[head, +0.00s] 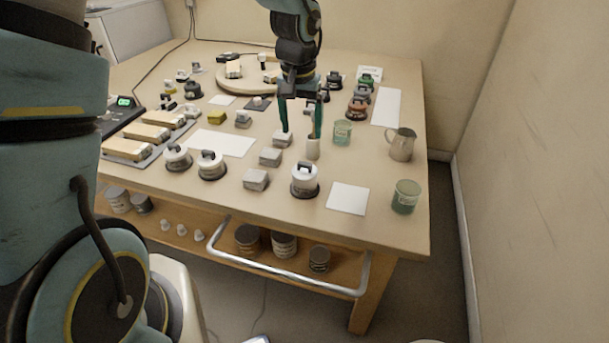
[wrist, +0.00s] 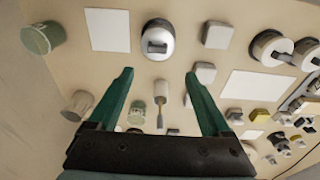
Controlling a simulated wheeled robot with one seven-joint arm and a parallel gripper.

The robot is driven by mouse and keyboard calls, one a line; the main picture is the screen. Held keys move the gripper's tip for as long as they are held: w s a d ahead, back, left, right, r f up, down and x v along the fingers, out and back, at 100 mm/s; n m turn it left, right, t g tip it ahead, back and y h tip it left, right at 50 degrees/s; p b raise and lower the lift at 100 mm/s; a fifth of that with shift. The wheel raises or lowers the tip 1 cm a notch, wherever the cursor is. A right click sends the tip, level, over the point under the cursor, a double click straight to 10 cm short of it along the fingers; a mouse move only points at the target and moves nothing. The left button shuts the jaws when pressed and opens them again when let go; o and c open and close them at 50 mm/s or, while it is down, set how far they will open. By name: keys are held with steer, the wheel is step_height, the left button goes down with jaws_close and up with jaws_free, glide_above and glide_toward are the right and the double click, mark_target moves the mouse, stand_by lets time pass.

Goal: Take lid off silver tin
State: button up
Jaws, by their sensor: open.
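My gripper (head: 300,131) hangs over the middle of the bench with its green fingers apart; in the wrist view (wrist: 158,72) nothing is between the fingertips. A pale silver-white tin with a black handle on top (head: 305,178) stands near the bench's front edge, and shows ahead of the fingertips in the wrist view (wrist: 158,42). Two similar pale tins (head: 178,157) (head: 211,164) stand to the left. All three have dark bases or rims. I cannot tell for sure which is the silver tin. My gripper touches none of these three.
A pale cup with a handle-like piece (head: 313,149) stands close by the fingers. Grey blocks (head: 270,157) lie left of it. Green cans (head: 343,133) (head: 406,196) and a metal pitcher (head: 401,146) stand right. A white sheet (head: 347,198) lies bare near the front right.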

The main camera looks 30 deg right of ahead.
glide_above(304, 163)
step_height(304, 163, down, 5)
steer(key=shift+f+p, duration=0.1)
steer(key=shift+p, duration=0.25)
steer(key=shift+f+p, duration=0.8)
steer(key=shift+f, duration=1.9)
jaws_close()
